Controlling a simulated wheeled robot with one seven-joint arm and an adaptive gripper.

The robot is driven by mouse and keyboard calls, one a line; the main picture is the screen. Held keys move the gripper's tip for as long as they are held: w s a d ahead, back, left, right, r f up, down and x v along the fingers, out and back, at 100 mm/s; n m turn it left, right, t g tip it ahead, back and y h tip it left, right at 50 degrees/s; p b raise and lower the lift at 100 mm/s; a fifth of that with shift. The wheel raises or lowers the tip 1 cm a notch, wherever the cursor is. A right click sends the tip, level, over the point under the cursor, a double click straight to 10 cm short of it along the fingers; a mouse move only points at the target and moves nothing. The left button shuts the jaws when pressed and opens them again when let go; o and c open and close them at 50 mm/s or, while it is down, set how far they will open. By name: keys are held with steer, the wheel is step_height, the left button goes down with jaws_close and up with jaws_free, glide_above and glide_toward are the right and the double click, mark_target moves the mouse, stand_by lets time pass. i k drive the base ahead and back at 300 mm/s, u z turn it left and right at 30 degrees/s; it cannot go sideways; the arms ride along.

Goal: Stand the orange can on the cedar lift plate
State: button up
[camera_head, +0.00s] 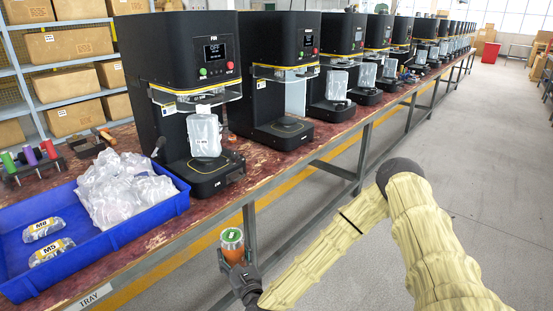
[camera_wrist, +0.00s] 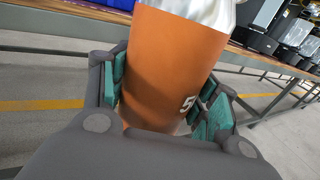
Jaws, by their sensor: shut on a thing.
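The orange can (camera_head: 233,254) has a green marked top and a silver rim. My gripper (camera_head: 240,268) is shut on it in front of the bench, above the floor, and holds it roughly upright. In the wrist view the can (camera_wrist: 172,70) sits between the teal finger pads of my gripper (camera_wrist: 165,105), with part of a white mark showing. Black seamers line the bench. The nearest seamer's lift plate (camera_head: 206,168) is under a clear wrapped item. The second seamer's lift plate (camera_head: 285,127) looks bare. I cannot read which one is cedar.
A blue tray (camera_head: 150,218) with clear bags and two labelled packets lies at the bench's near left. A rack (camera_head: 12,174) with coloured cylinders is behind it. Boxes fill the shelves (camera_head: 38,107). Wrapped items (camera_head: 337,85) occupy further seamers. The aisle floor (camera_head: 480,170) is clear.

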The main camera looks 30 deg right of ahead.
mark_target(288, 120)
steer(key=z, duration=0.65)
steer(key=i, duration=1.2)
steer(key=z, duration=0.05)
